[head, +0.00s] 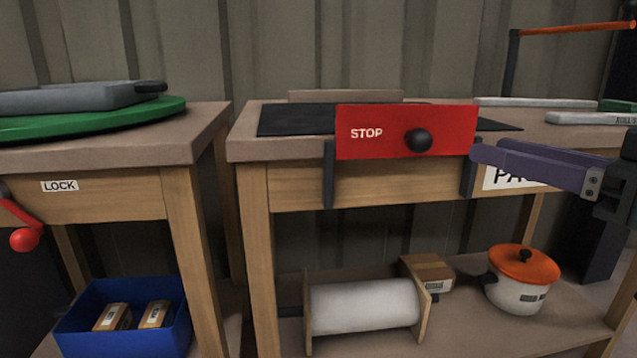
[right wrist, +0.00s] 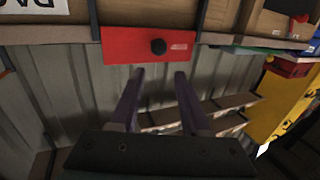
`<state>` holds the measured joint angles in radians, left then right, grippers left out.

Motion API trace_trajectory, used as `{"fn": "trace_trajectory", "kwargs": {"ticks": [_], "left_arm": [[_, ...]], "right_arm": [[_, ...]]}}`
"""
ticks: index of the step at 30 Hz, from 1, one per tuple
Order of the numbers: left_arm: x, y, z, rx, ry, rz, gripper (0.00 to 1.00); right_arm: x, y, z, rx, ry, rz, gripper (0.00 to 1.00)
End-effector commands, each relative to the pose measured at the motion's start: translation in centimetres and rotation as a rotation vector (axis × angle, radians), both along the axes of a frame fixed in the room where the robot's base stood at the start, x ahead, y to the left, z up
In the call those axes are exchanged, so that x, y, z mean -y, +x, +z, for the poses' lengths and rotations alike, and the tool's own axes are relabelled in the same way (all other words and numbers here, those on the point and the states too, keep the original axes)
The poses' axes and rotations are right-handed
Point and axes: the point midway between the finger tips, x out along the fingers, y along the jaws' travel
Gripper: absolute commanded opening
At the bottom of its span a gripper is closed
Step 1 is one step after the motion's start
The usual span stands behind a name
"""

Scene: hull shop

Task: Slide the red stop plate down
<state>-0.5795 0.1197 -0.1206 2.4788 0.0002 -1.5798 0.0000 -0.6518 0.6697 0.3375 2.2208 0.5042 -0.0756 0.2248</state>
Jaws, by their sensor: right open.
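The red stop plate (head: 375,132), marked STOP, stands upright at the front edge of the middle bench. Its top rises above the bench top, and dark vertical guides (head: 328,175) show at both its ends. A round black knob (head: 418,140) sticks out of its face. My right gripper (head: 490,149) points in from the right, its purple fingers close to the plate's right end. In the right wrist view the open, empty fingers (right wrist: 160,73) point towards the plate (right wrist: 128,45) and its knob (right wrist: 158,46), apart from the knob. My left gripper is not in view.
A black mat (head: 290,120) lies behind the plate. The left bench (head: 110,150) has a LOCK label, a red-knobbed handle (head: 22,238) and a green disc (head: 90,122). A roll (head: 363,306) and an orange-lidded pot (head: 520,285) stand on the lower shelf. Space before the plate is clear.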

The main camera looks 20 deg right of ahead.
Motion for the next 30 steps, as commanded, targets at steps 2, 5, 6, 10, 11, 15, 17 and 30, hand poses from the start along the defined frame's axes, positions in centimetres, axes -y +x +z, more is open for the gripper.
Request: {"fn": "trace_trajectory", "kwargs": {"ticks": [2,5,6,10,11,15,17,30], "left_arm": [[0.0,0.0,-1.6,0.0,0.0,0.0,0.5],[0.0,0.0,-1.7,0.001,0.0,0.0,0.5],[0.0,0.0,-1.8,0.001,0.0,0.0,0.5],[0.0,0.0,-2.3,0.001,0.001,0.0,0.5],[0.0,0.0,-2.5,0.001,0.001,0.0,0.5],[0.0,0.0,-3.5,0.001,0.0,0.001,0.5],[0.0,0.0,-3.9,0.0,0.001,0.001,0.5],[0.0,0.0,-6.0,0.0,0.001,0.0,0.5]], "right_arm": [[0.1,0.0,-1.2,0.015,0.003,0.003,0.47],[0.1,0.2,-1.1,0.024,0.006,0.004,0.47],[0.1,0.4,-1.0,0.025,0.006,0.004,0.47],[-0.1,1.5,-1.0,0.027,0.006,0.005,0.47],[-0.1,1.9,-1.0,0.028,0.006,0.005,0.47],[-0.4,3.8,-1.0,0.03,0.005,0.004,0.47],[-0.5,4.7,-1.0,0.029,0.004,0.004,0.47],[-1.3,9.4,-0.9,0.024,0.005,0.004,0.47]]}}
